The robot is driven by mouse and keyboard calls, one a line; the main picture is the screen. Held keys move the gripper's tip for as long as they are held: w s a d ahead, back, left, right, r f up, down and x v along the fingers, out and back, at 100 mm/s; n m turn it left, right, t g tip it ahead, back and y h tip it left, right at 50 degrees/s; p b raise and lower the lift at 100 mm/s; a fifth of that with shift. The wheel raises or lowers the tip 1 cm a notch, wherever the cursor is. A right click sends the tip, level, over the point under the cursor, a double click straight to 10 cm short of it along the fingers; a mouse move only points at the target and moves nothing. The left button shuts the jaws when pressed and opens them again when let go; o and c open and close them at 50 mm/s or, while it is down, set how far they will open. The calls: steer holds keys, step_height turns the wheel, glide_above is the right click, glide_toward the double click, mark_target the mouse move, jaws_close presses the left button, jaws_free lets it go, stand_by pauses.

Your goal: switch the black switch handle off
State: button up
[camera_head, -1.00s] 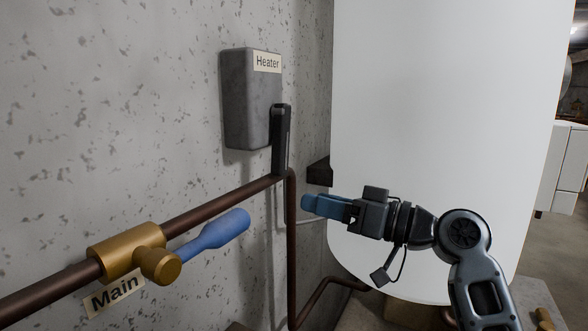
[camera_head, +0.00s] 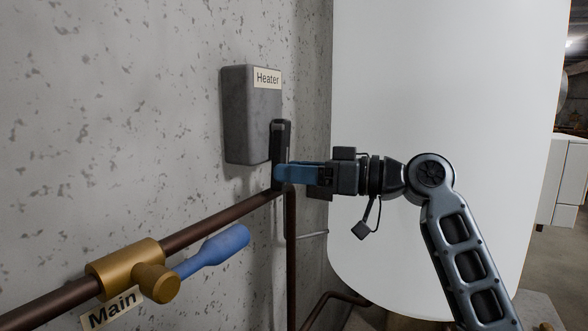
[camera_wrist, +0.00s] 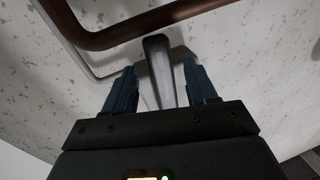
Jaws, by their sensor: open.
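The black switch handle (camera_head: 281,142) hangs down along the right side of the grey box labelled Heater (camera_head: 250,115). My gripper (camera_head: 279,173) is at the handle's lower end and hides part of it in the head view. In the wrist view the handle (camera_wrist: 160,68) stands between the two blue fingers of my gripper (camera_wrist: 161,88), with a gap visible on each side. The gripper is open and is not closed on the handle.
A brown pipe (camera_head: 215,224) runs along the wall below the box and turns down. It carries a brass valve (camera_head: 125,268) with a blue lever (camera_head: 213,250), labelled Main. A large white tank (camera_head: 440,100) stands close to the right, behind my arm.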

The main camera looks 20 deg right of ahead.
steer(key=shift+w+a, duration=0.25)
jaws_close()
stand_by(0.4)
